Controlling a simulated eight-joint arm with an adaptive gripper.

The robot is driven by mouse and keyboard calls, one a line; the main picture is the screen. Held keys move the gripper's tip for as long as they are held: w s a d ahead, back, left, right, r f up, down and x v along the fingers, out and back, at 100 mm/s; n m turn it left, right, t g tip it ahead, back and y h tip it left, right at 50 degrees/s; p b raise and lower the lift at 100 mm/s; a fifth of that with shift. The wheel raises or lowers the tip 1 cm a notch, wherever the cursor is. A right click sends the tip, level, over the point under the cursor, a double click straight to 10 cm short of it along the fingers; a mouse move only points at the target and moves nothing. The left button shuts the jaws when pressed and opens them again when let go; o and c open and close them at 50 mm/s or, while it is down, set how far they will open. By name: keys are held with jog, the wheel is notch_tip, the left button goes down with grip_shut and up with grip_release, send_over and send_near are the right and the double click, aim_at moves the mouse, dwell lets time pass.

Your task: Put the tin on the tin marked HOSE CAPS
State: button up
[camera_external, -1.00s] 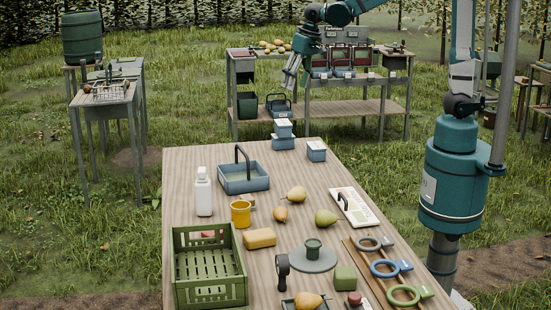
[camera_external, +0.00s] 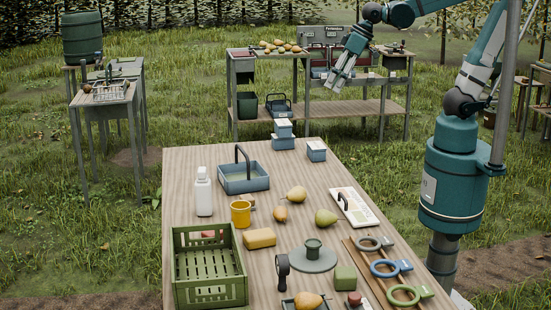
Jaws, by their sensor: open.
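Small blue-grey tins with pale tops stand at the far end of the wooden table. Two are stacked, an upper tin (camera_external: 283,127) on a lower tin (camera_external: 283,143). A single tin (camera_external: 316,152) stands apart to their right. No lettering on them can be read at this size, so I cannot tell which is marked HOSE CAPS. My gripper (camera_external: 334,87) is open and empty, pointing down and left. In the picture it is above the single tin, well clear of it, in front of the back bench.
The table (camera_external: 300,180) holds a blue-grey handled tray (camera_external: 243,181), a white bottle (camera_external: 204,193), a yellow mug (camera_external: 241,214), a green crate (camera_external: 209,290), several pears and a white board (camera_external: 354,208). A back bench (camera_external: 350,108) stands beyond.

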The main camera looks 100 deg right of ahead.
jog(key=s+a+f+n+t+y, duration=0.1)
jog(key=s+a+n, duration=0.3)
jog(key=s+a, duration=0.5)
jog(key=shift+a+f+t, duration=0.4)
jog(key=shift+f, duration=0.25)
